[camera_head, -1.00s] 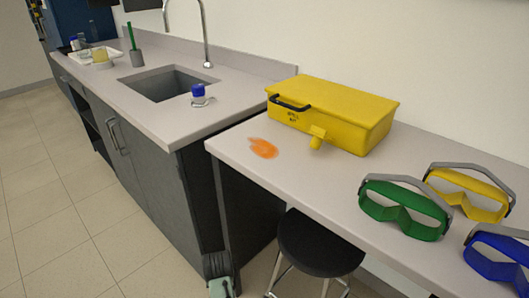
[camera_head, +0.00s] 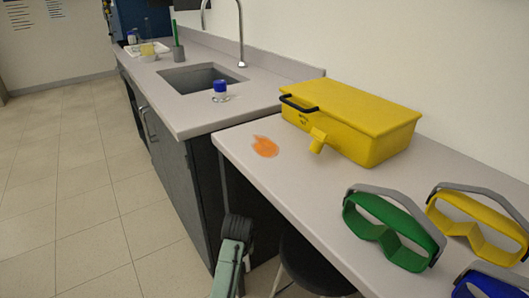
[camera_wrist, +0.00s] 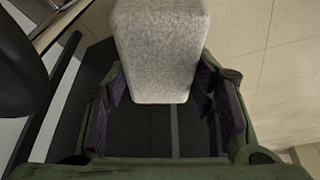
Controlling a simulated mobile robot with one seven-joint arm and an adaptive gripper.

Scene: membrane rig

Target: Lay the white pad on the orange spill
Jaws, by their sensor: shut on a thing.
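The orange spill (camera_head: 265,146) is a small flat patch on the grey bench top, near its left edge and in front of the yellow box. In the wrist view, my gripper (camera_wrist: 168,88) is shut on the white pad (camera_wrist: 160,45), a pale speckled block with rounded corners between the two purple-lined fingers. The pad is held above the floor and its far end is cut off by the picture's top edge. In the head view, a green and dark part of my arm (camera_head: 230,262) shows below the bench edge, left of the spill. The pad is not visible there.
A yellow box (camera_head: 350,120) stands behind the spill. Green goggles (camera_head: 390,228) and yellow goggles (camera_head: 475,225) lie to the right. A blue-capped jar (camera_head: 220,91) stands by the sink (camera_head: 200,78). A dark stool (camera_head: 312,268) is under the bench. Bench around the spill is clear.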

